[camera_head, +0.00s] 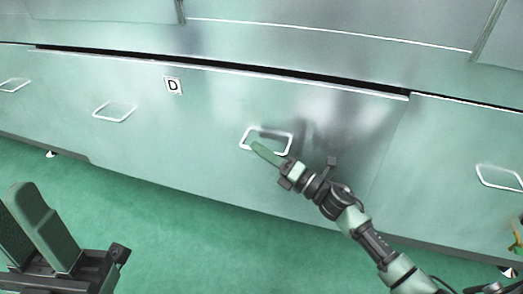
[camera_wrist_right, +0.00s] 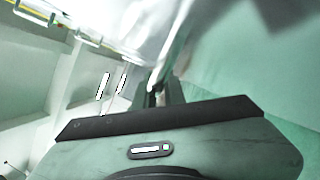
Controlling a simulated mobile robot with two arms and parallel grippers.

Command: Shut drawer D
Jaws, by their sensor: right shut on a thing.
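Drawer D (camera_head: 205,135) is a wide pale metal front with a square "D" label (camera_head: 173,85) near its upper left. A dark gap runs along its top edge, and its front stands slightly proud of the panel on the right. It has a left handle (camera_head: 113,112) and a right handle (camera_head: 291,143), both pale loops. My right gripper (camera_head: 262,151) is shut on the right handle, its fingers covering the loop's lower part. In the right wrist view the gripper body fills the bottom and the grip is unclear. My left gripper (camera_head: 40,232) is at the lower left, away from the drawer.
Neighbouring fronts with similar handles flank drawer D, one at the far left (camera_head: 14,85) and one at the right (camera_head: 499,177). An upper row of metal fronts (camera_head: 330,24) runs above. The green floor (camera_head: 185,240) before the drawer looks clear.

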